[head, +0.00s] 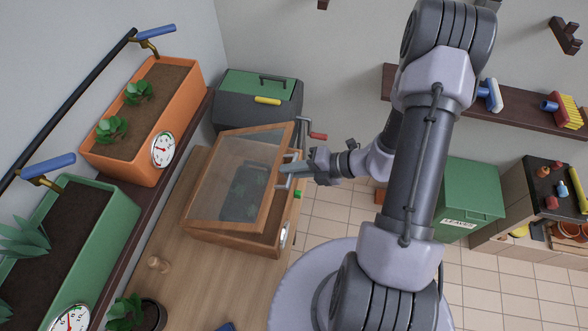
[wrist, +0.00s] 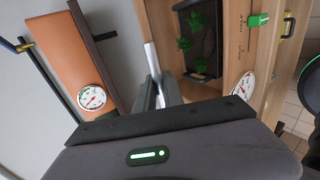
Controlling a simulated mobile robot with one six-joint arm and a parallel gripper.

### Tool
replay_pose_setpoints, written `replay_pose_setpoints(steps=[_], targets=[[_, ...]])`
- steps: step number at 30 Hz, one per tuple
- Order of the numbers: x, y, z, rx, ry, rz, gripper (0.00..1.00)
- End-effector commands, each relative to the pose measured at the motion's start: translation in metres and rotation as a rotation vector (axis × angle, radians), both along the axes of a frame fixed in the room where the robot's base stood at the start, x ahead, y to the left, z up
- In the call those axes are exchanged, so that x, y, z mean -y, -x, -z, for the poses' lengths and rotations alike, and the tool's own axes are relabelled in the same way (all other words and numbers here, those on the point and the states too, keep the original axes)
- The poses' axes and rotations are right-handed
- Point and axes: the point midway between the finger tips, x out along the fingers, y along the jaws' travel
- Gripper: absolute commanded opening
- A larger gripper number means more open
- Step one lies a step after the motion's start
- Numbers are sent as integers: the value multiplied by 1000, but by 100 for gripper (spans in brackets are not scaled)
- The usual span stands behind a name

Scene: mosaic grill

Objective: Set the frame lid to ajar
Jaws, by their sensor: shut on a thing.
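The frame lid (head: 238,170) is a glass pane in a wooden border on the wooden cold frame box (head: 262,240). Its edge nearest my arm stands raised above the box, with a gap below it, so the lid is tilted partly open. My gripper (head: 288,171) is at this raised edge, shut on the lid's metal handle (head: 283,185). In the wrist view the pale handle bar (wrist: 152,60) runs between my gripper fingers (wrist: 156,92). Seedlings in a dark tray (wrist: 200,40) show inside the box. My fingers hide part of the handle.
A crank with a red grip (head: 318,135), a green knob (head: 298,194) and a dial (head: 284,236) are close to the box. A dark chest with a green lid (head: 258,86) stands behind. Orange (head: 150,110) and green planters (head: 110,235) line the left.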

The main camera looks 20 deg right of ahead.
Motion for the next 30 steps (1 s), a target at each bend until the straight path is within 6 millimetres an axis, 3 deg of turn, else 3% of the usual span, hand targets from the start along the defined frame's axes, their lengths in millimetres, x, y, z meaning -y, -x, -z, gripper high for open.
replay_pose_setpoints(steps=[8,9,12,24,30], targets=[[0,-1,1,2,-1,2,0],[0,-1,1,2,-1,2,20],[0,-1,1,2,-1,2,34],[1,0,0,2,-1,2,34],[24,15,-17,3,1,7,34]])
